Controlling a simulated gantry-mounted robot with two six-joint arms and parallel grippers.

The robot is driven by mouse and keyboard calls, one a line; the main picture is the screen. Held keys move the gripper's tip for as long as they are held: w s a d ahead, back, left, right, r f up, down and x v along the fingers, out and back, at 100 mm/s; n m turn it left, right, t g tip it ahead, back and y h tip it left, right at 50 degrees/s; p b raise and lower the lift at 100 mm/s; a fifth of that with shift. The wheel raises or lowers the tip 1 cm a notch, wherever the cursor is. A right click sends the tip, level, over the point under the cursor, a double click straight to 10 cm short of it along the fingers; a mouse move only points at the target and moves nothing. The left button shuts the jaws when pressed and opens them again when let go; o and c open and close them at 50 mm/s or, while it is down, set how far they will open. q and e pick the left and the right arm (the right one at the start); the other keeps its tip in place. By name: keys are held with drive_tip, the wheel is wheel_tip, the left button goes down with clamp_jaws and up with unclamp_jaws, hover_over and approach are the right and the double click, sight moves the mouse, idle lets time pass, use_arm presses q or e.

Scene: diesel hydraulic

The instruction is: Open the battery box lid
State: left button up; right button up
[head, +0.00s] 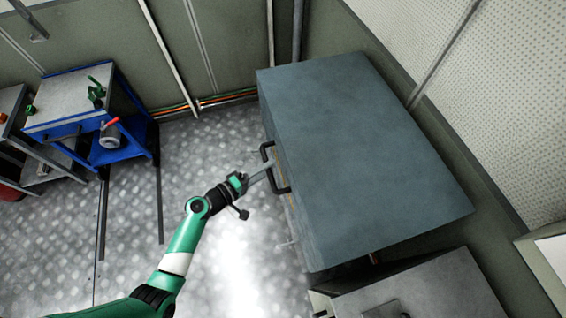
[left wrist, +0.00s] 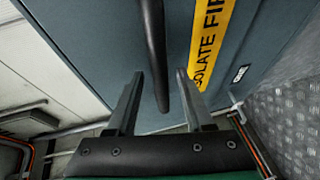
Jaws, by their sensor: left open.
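The battery box is a large blue-grey box with a flat, closed lid (head: 360,150) in the middle right of the head view. A black bar handle (head: 282,189) stands out from its left side. My left gripper (head: 270,166) is at this handle. In the left wrist view the handle (left wrist: 154,50) reaches down between the two open fingers of the gripper (left wrist: 158,85), without visible contact. The box front (left wrist: 105,35) carries a yellow label (left wrist: 211,45) with partly readable "ISOLATE FIR" text. My right gripper is not in view.
A blue trolley (head: 85,105) with tools stands at the left. A grey cabinet (head: 430,290) stands close to the box at the bottom right. Walls run behind and right of the box. The metal floor (head: 225,140) left of the box is clear.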

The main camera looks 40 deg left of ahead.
use_arm(q)
drive_tip(key=shift+w+d+f, duration=0.1)
drive_tip(key=shift+w+f, duration=0.05)
drive_tip(key=shift+w, duration=0.5)
drive_tip(key=shift+s, duration=0.1)
drive_tip(key=shift+c, duration=0.3)
clamp_jaws()
idle(0.5)
